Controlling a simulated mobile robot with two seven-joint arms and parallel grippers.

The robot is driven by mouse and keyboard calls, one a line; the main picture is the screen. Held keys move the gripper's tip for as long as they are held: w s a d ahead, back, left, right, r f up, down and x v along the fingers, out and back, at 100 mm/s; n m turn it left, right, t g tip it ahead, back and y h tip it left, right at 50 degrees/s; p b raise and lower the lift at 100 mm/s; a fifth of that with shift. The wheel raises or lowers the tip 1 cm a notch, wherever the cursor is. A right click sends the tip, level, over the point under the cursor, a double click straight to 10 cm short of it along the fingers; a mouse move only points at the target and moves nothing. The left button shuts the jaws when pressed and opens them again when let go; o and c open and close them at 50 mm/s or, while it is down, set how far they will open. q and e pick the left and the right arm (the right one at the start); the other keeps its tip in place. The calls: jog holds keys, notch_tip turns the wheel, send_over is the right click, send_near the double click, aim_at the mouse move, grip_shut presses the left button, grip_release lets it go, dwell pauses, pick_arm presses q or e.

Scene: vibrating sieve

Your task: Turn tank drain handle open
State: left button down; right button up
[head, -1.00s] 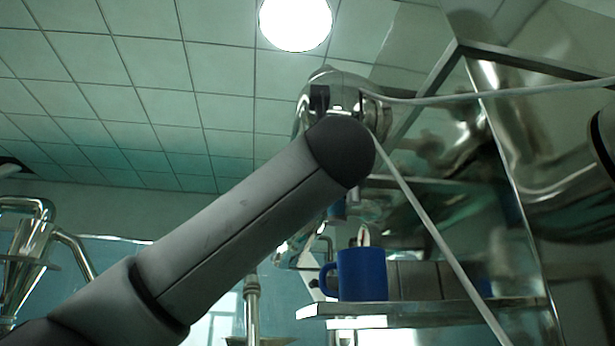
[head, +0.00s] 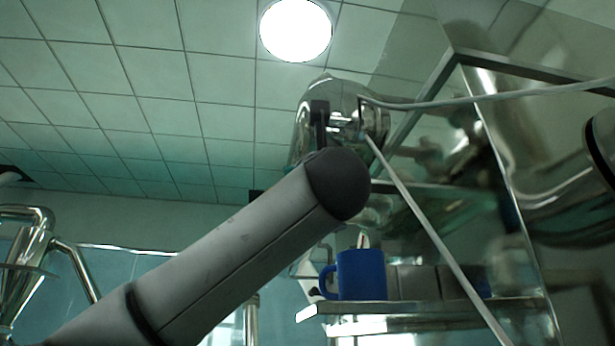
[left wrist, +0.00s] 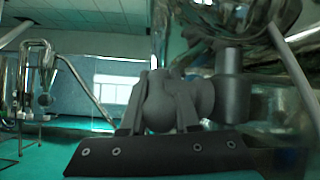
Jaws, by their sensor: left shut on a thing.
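In the left wrist view, my left gripper (left wrist: 160,98) is shut on a rounded grey part of the tank drain handle (left wrist: 158,112), with one finger on either side. The grey valve body (left wrist: 230,98) joins it on the right, below the shiny steel tank (left wrist: 232,18). How far the handle is turned cannot be told. In the head view, my left arm comes in from the lower left and hides much of the handle area; its gripper cannot be made out clearly there. My right gripper is not in view.
In the head view, a blue mug (head: 361,274) stands on a metal shelf (head: 430,308) right of my arm. A thin pale bar (head: 440,240) slopes down in front of the shelf. Steel cone-shaped equipment (head: 25,262) stands at the far left.

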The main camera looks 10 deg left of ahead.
pick_arm(q)
jog(key=shift+d, duration=0.1)
dwell(2.0)
jog(key=c, duration=0.7)
grip_release()
jog(key=shift+s+f+b, duration=0.35)
jog(key=shift+s+b, duration=0.05)
jog(key=shift+b, duration=0.2)
jog(key=shift+t, duration=0.3)
jog(key=shift+b+v, duration=3.6)
jog(key=shift+v, duration=3.5)
jog(key=shift+s+r, duration=0.1)
jog(key=shift+r, duration=0.05)
